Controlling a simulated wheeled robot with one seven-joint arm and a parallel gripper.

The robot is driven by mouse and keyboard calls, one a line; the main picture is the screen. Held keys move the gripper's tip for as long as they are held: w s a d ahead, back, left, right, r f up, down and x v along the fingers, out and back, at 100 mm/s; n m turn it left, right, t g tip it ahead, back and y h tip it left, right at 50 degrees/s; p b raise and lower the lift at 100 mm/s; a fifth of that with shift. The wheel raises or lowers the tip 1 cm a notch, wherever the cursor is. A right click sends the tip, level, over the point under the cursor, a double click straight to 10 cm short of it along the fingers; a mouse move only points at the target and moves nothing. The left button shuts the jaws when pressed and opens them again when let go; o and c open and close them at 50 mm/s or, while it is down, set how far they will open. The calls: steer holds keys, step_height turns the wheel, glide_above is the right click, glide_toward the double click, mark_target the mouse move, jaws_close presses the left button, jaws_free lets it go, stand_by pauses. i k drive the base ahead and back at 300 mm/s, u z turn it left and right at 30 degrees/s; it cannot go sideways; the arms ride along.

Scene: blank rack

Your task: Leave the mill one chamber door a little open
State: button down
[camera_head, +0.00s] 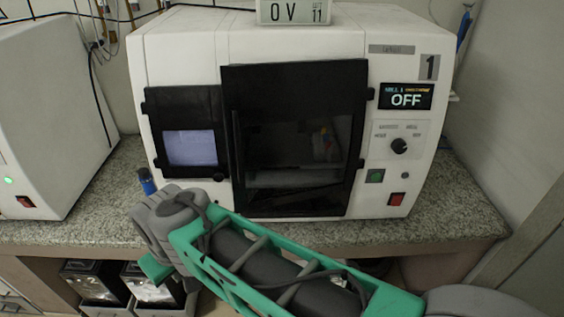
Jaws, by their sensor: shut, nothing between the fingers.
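The mill one (290,38) is a white benchtop machine with a "1" label and a display (405,97) reading OFF. Its chamber door (290,78) is a black frame with a dark window, hinged at the right, with a vertical handle (238,150) along its left side. The door looks shut or nearly so; I cannot tell whether a small gap stands at its left edge. My green and grey arm crosses the lower front, below and in front of the door. My gripper does not show in this view.
A small screen (190,147) in a black frame is left of the door. A knob (399,146), a green button (375,176) and a red switch (396,199) are at right. A blue-capped bottle (147,181) stands on the granite counter (88,215). Another white machine (45,120) stands left; a wall is right.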

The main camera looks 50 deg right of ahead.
mark_target(256, 94)
steer(key=z, duration=0.4)
steer(key=k, duration=0.9)
steer(key=u, duration=1.5)
steer(key=i, duration=0.5)
steer(key=z, duration=0.05)
